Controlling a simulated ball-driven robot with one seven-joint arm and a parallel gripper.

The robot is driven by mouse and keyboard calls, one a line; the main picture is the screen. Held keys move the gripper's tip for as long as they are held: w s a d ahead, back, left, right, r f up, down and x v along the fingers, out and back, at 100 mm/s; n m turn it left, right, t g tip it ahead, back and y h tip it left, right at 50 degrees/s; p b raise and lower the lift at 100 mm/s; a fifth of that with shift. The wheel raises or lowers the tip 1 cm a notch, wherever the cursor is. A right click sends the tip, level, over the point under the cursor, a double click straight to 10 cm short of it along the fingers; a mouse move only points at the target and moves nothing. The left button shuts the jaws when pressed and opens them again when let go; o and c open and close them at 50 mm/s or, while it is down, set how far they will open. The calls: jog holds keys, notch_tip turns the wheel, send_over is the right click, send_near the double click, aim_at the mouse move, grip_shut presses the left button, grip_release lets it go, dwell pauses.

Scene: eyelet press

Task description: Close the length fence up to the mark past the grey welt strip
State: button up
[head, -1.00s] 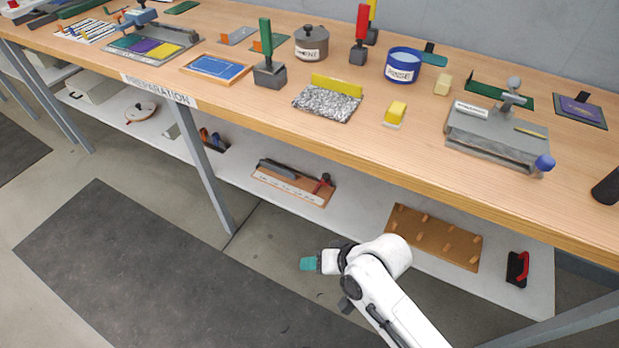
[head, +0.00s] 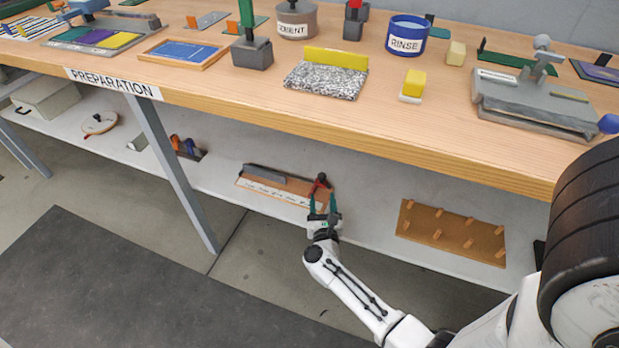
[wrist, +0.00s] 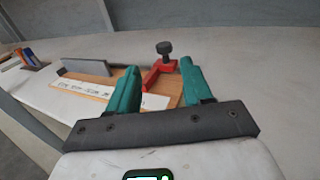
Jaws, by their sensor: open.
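The length fence is a red piece (head: 321,184) with a dark knob, at the right end of a wooden board (head: 300,184) on the lower shelf. The grey welt strip (head: 264,173) lies along the board's back, left of the fence. In the wrist view the red fence (wrist: 160,72) shows between my fingertips, with the grey strip (wrist: 88,65) to the left. A white strip with small writing (wrist: 70,89) runs along the board's front; I cannot make out the mark. My gripper (head: 322,200) has teal fingers, open and empty, just in front of the fence. Contact cannot be told.
A brown pegboard (head: 452,232) lies to the right. The bench top's front edge (head: 400,150) overhangs above, and a grey leg (head: 175,170) stands to the left.

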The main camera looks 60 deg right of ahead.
aim_at(322, 178)
jog(key=shift+d+f+m, duration=0.15)
jog(key=shift+d+m, duration=0.1)
jog(key=shift+m, duration=0.05)
jog(key=b+x, duration=0.3)
jog(key=x, duration=0.7)
jog(key=shift+d, duration=0.25)
grip_shut()
